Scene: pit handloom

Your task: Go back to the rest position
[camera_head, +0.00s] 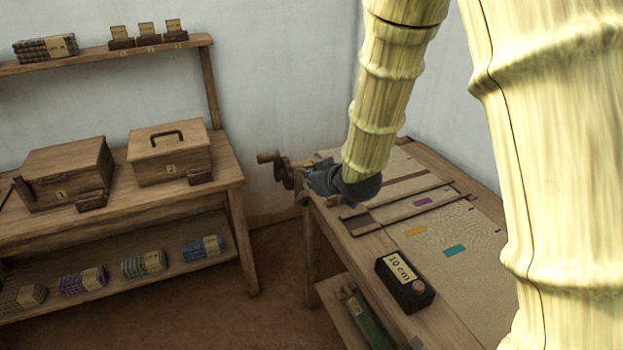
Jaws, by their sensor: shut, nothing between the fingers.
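My gripper (322,181) is at the lower end of my bamboo-textured arm, over the far left corner of the loom table (381,240). It is shut and empty. Its fingers are small and partly hidden by the dark grey wrist, so I cannot tell whether they touch anything. A wooden crank-like part (282,170) sticks out at the table's far left corner, just left of my gripper. My arm comes down from the top of the view and covers part of the loom's right side.
A black block marked "10 cm" (405,285) sits on the table's left edge. Woven cloth (452,232) with coloured patches lies beside it. A left bench holds two wooden boxes (70,172) (169,153), with yarn bundles (145,264) below. Brown floor (277,262) between bench and loom is clear.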

